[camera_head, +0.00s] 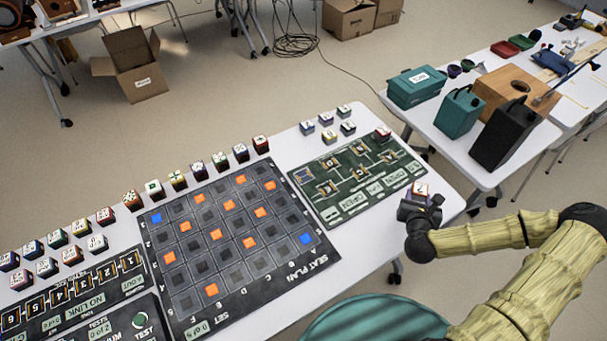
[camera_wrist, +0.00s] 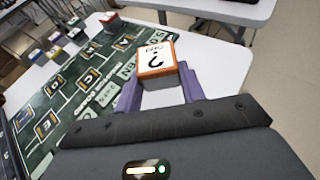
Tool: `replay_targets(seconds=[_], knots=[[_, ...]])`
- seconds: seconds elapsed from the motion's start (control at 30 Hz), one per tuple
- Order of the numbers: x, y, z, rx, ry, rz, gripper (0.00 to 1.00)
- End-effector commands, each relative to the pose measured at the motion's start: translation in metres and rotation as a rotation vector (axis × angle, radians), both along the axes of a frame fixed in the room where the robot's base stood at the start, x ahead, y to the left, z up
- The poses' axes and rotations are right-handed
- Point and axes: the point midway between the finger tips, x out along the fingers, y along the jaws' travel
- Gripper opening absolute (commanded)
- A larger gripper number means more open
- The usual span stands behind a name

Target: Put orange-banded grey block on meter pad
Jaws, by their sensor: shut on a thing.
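My gripper (camera_head: 419,205) is at the right end of the white table, beside the green board. The block also shows in the head view (camera_head: 421,187). In the wrist view, the purple fingers of my gripper (camera_wrist: 161,90) press on its two sides. I cannot tell whether it touches the table. No meter pad is clearly readable; a dark panel with a green TEST button (camera_head: 140,321) lies at the lower left.
The green board (camera_head: 345,207) lies left of my gripper, with several small blocks behind it. The dark seat-plan board (camera_head: 190,300) holds orange and blue squares. Rows of blocks line the table's back and left. A teal chair (camera_head: 375,320) stands in front.

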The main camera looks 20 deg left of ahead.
Motion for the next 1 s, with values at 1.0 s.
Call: replay_targets(seconds=[1.0], knots=[[0.014,0.339,0.045,0.000,-0.001,0.869,0.16]])
